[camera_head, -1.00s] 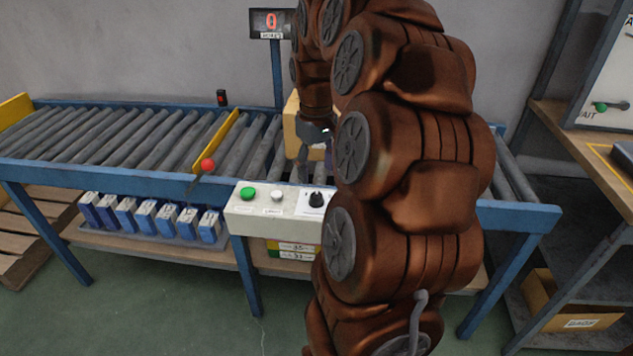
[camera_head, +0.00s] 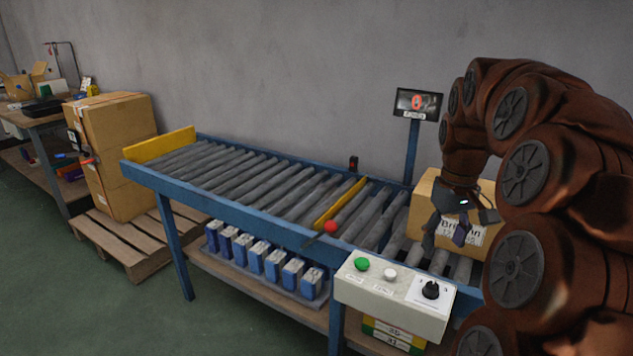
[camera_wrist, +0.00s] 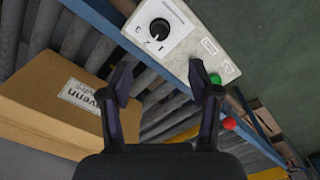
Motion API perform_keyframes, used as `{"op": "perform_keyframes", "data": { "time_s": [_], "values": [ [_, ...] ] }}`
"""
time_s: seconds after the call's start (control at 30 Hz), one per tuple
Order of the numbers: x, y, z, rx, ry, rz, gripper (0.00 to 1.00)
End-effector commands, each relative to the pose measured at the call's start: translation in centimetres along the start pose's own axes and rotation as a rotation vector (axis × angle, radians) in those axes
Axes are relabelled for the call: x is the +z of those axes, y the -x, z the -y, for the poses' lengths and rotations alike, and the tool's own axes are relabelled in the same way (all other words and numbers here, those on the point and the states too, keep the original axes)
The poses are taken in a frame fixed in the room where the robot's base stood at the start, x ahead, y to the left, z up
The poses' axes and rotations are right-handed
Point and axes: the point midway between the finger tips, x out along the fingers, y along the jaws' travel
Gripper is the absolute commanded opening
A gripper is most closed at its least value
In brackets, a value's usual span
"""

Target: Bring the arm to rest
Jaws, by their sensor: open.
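My gripper (camera_head: 446,236) hangs from my brown arm at the right of the head view, above the rollers near the front of a cardboard box. Its two dark fingers are apart, and nothing shows between them. In the wrist view my gripper (camera_wrist: 164,100) also shows open and empty, with rollers below and the control box's corner beyond the fingertips. The cardboard box (camera_head: 424,196) with a white label stands on the conveyor, partly hidden by the gripper and arm. It also shows at the left of the wrist view (camera_wrist: 50,100).
The control box (camera_head: 392,292) with green and white buttons and a dial sits at the conveyor's front edge. A red-knobbed lever (camera_head: 331,227) and yellow bar (camera_head: 340,203) stand left of it. A display (camera_head: 418,103) rises behind. Stacked boxes (camera_head: 125,150) stand on a pallet at left.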

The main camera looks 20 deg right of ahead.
Motion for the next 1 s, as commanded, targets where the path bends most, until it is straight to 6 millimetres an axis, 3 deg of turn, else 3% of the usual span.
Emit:
{"op": "perform_keyframes", "data": {
  "time_s": [0.13, 0.23, 0.47, 0.7, 0.8, 1.0],
  "values": [
    [0.0, -0.1, 0.3, 0.0, 0.004, 0.001, 0.62],
    [0.2, -0.3, 1.8, -0.002, 0.022, 0.007, 0.62],
    [2.4, -2.6, 10.0, -0.013, 0.108, 0.052, 0.62],
    [7.8, -5.8, 17.8, -0.012, 0.173, 0.112, 0.62],
    [10.7, -7.4, 20.1, -0.008, 0.187, 0.141, 0.62],
    [15.4, -9.8, 22.6, 0.003, 0.192, 0.184, 0.62]
  ]
}}
